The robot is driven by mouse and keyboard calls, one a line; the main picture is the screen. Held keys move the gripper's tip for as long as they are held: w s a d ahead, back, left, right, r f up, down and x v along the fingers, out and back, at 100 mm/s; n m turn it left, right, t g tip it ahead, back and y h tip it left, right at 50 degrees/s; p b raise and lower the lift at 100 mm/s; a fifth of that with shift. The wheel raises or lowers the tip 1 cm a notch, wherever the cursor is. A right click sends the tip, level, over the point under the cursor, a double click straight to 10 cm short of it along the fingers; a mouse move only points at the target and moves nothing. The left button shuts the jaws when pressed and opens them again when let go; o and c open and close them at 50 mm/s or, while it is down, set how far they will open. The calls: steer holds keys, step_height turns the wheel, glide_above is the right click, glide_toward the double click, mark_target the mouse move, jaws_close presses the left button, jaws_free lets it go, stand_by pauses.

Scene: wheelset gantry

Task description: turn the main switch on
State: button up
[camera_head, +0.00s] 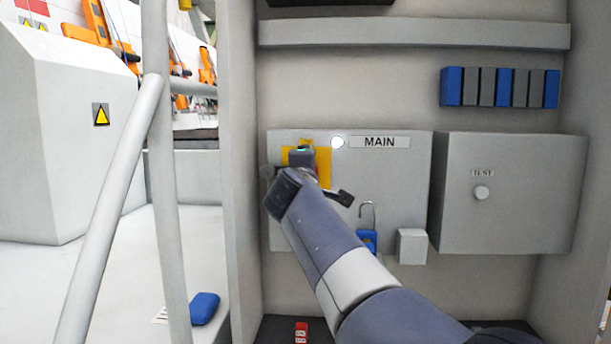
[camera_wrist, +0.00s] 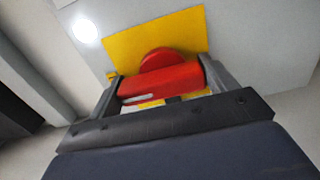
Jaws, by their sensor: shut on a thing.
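The main switch is a red handle (camera_wrist: 162,82) on a yellow plate (camera_wrist: 150,42), seen close in the wrist view. My gripper (camera_wrist: 163,88) has one finger on each side of the red handle and is shut on it. In the head view the yellow plate (camera_head: 322,165) sits on a grey box (camera_head: 400,185) labelled MAIN (camera_head: 380,142). My gripper (camera_head: 300,165) and wrist hide most of the handle there. A round white lamp (camera_head: 337,142) is beside the label; it also shows in the wrist view (camera_wrist: 86,28).
A blue padlock (camera_head: 366,240) with its shackle up hangs below my forearm's far side, by a small grey box (camera_head: 411,246). Cabinet walls (camera_head: 240,170) and white railings (camera_head: 160,150) are at left.

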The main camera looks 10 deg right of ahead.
steer(key=o, duration=1.3)
steer(key=shift+o, duration=0.2)
steer(key=b+v, duration=0.1)
steer(key=v, duration=0.9)
steer(key=shift+s+a+b, duration=0.15)
steer(key=shift+s+b, duration=0.15)
steer(key=shift+s, duration=0.1)
steer(key=p+x, duration=0.1)
steer(key=x, duration=1)
steer(key=shift+s+p, duration=0.1)
steer(key=shift+p, duration=0.25)
